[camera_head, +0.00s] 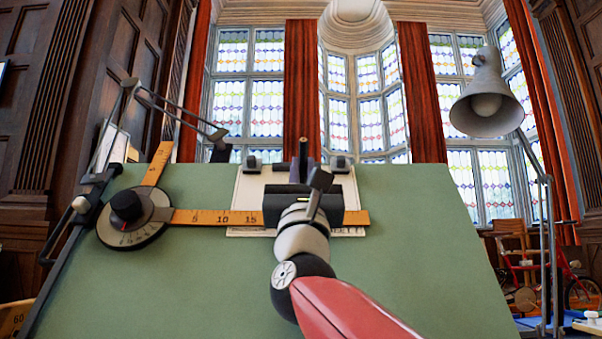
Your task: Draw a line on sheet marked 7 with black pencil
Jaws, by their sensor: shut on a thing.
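My gripper (303,178) is in front of a white sheet (249,190) clipped to the upper middle of the green drafting board. It is seen from behind, so its fingertips are mostly hidden. It is shut on a thin dark upright stick, which looks like the black pencil (303,148). The pencil's tip is hidden, so I cannot tell whether it touches the sheet. The gripper covers the sheet's middle. Part of a printed label shows at its lower right edge, but its number is not readable. No drawn line is visible.
A wooden ruler (195,217) with a round dark protractor head (127,207) crosses the sheet's lower part, behind my gripper. Dark clips (252,164) hold the sheet's top. A grey lamp (487,103) stands at the right. The lower green board (180,290) is clear.

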